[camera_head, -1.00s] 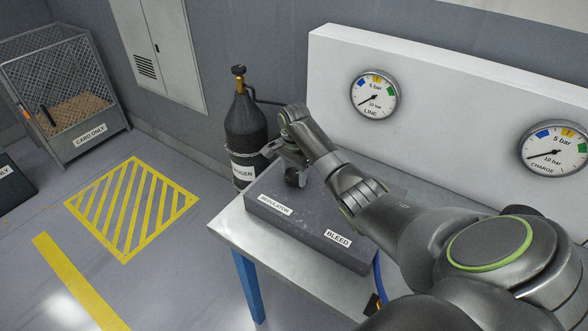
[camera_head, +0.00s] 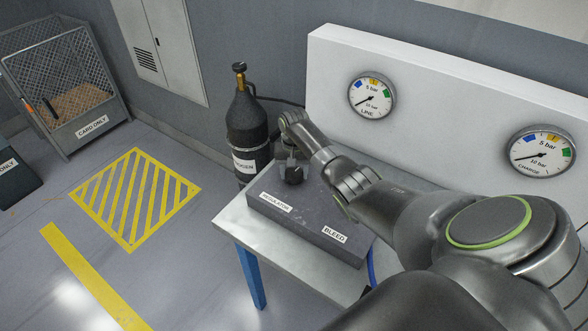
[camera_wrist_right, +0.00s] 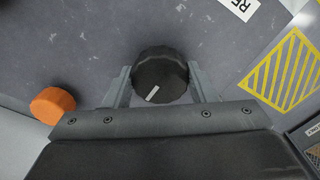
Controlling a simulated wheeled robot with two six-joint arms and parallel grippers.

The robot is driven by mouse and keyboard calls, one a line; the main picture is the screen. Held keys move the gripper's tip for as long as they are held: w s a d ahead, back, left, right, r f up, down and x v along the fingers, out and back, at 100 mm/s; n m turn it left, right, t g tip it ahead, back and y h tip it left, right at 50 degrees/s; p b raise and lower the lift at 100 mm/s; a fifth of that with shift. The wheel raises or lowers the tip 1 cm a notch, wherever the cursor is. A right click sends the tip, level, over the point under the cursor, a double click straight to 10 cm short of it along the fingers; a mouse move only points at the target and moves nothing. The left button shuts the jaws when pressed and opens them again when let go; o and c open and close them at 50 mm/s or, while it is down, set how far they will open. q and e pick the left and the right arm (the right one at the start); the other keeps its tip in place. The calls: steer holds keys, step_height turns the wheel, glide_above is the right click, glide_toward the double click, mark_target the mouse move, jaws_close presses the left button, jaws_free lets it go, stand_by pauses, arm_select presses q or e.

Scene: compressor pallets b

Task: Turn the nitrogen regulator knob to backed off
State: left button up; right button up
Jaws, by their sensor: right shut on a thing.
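The regulator knob (camera_head: 293,175) is a black round knob on the dark grey block (camera_head: 310,222), by the REGULATOR label (camera_head: 276,202). In the right wrist view the knob (camera_wrist_right: 160,75) carries a white pointer mark aimed toward the lower left of the picture. My right gripper (camera_wrist_right: 163,84) is shut on the knob, one finger on each side. In the head view my right gripper (camera_head: 292,163) is above and behind the knob, and its fingers are partly hidden. The LINE gauge (camera_head: 372,96) and CHARGE gauge (camera_head: 541,151) needles both point to the lower left. My left gripper is not in view.
An orange knob (camera_wrist_right: 53,105) sits on the block in the wrist view. A black nitrogen cylinder (camera_head: 246,128) stands behind the metal table (camera_head: 236,222). A white gauge panel (camera_head: 440,95) rises behind the block.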

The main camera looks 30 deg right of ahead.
mark_target(294, 172)
steer(key=shift+n, duration=0.5)
steer(key=o, duration=1)
steer(key=shift+c, duration=0.2)
steer(key=shift+r, duration=0.15)
step_height(294, 172, up, 17)
stand_by(0.4)
